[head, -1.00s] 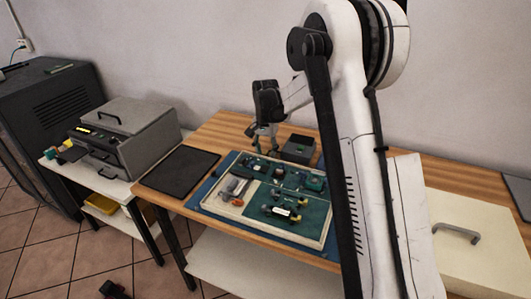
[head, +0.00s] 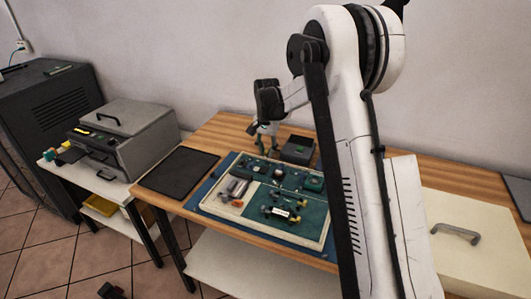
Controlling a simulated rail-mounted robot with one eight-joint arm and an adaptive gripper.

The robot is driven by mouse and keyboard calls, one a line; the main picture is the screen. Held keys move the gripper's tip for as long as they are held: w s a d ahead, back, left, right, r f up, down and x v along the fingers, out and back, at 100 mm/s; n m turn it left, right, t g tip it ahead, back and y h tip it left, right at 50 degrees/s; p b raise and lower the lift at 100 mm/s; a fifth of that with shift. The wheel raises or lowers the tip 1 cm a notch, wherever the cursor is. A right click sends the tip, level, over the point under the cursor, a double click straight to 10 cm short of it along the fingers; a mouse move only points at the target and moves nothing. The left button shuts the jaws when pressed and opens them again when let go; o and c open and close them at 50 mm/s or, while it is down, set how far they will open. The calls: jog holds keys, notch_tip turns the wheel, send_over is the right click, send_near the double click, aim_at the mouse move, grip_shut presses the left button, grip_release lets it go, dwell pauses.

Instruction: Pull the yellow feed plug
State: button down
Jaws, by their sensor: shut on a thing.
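My gripper (head: 264,145) is at the back edge of a teal board (head: 318,212) in a pale frame, beside a dark grey open box. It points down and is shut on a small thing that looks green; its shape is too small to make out. Several small yellow parts (head: 268,210) sit on the front half of the board, around a white-labelled piece (head: 281,213). I cannot tell which yellow part is the feed plug. The gripper is apart from these front yellow parts.
The grey box (head: 297,149) stands just right of my gripper. A black mat (head: 178,171) lies left of the board. A grey machine (head: 128,138) stands on a white table further left. A cream panel with a handle (head: 470,240) is at the right.

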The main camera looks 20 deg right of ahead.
jog(key=c, duration=1.7)
grip_release()
jog(key=shift+d, duration=0.1)
notch_tip(320, 180, up, 12)
jog(key=shift+r, duration=0.1)
